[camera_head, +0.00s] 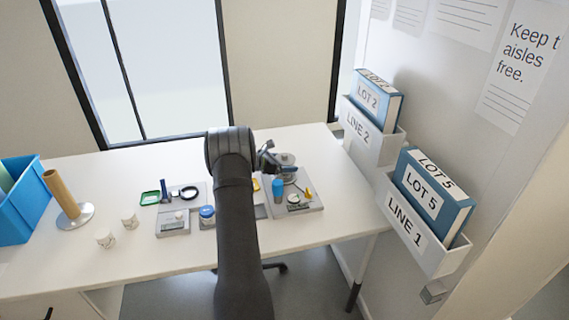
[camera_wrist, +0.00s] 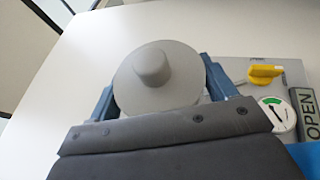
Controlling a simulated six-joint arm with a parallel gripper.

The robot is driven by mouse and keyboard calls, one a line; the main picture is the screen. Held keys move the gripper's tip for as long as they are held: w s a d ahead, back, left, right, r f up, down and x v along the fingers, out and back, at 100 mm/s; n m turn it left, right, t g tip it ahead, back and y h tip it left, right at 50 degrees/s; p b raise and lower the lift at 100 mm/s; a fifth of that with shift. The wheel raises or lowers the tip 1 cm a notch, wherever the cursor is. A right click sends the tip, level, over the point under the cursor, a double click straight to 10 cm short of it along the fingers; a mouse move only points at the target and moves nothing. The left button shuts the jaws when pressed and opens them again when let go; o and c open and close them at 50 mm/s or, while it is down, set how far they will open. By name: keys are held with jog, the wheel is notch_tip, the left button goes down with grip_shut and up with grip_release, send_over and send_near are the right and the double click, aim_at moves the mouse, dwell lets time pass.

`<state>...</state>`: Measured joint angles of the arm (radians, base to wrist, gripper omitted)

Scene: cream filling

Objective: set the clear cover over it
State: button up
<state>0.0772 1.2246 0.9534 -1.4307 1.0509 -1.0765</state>
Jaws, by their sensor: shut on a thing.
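The cover (camera_wrist: 152,65) appears as a round, pale grey disc with a raised knob, and it does not look clear in the wrist view. My gripper (camera_wrist: 160,88) is shut on it, with a blue finger on either side. In the head view, my gripper (camera_head: 270,160) is at the back of the grey station plate (camera_head: 312,203), with the cover (camera_head: 286,158) at its right. What lies under the cover is hidden, and I cannot tell whether the cover touches anything below.
The plate carries a yellow handle (camera_wrist: 265,73), a round gauge (camera_wrist: 278,113), an OPEN sign (camera_wrist: 305,118) and a blue cylinder (camera_head: 278,188). The table's back left is clear.

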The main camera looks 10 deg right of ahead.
jog(key=shift+f, duration=0.5)
dwell(0.4)
jog(key=o, duration=0.8)
jog(key=shift+f, duration=0.1)
jog(key=shift+c, duration=0.2)
jog(key=v, duration=1.1)
jog(key=shift+x, duration=4.25)
jog(key=shift+a, duration=0.1)
